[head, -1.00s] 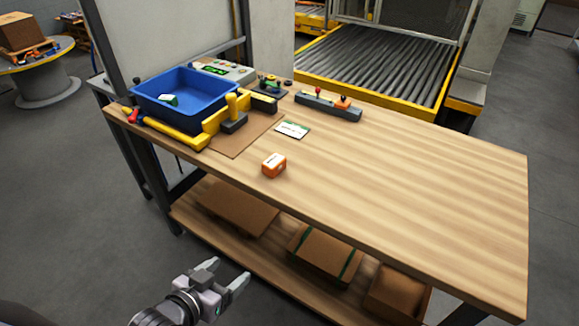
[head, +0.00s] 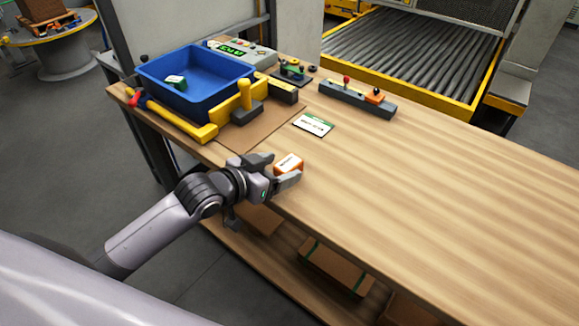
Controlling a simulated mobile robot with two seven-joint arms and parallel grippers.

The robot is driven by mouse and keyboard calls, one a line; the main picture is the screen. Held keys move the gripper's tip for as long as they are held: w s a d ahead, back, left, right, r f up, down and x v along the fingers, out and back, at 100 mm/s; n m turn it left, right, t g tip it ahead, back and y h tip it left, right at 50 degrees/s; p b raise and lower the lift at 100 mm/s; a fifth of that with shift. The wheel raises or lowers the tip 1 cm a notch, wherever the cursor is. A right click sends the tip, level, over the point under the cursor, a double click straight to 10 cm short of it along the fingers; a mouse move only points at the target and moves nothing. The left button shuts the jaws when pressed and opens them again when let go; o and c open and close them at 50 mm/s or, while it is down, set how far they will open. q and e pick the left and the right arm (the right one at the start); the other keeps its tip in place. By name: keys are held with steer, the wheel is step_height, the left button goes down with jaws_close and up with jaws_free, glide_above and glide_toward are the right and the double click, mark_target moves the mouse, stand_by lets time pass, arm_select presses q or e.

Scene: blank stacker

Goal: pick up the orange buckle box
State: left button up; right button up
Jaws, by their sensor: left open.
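The orange buckle box (head: 289,163), small with a white label on top, sits on the wooden table (head: 420,190) close to its front edge. My left gripper (head: 281,169) is open at the box, with one finger behind and to the left of it and the other in front at the right. The near finger hides part of the box's front. I cannot tell whether the fingers touch it. My right gripper is not in view.
A green and white card (head: 314,125) lies behind the box. A blue bin (head: 193,98), yellow clamps (head: 236,112) and a brown mat (head: 262,134) are to the left. A grey bar with knobs (head: 357,99) lies at the back. The table's right side is clear.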

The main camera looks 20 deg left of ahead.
mark_target(287, 164)
arm_select(q)
steer(key=shift+r+x, duration=0.2)
steer(key=shift+x, duration=2.05)
steer(key=shift+d, duration=0.2)
steer(key=c, duration=1.2)
steer(key=shift+o, duration=0.2)
steer(key=shift+r, duration=0.1)
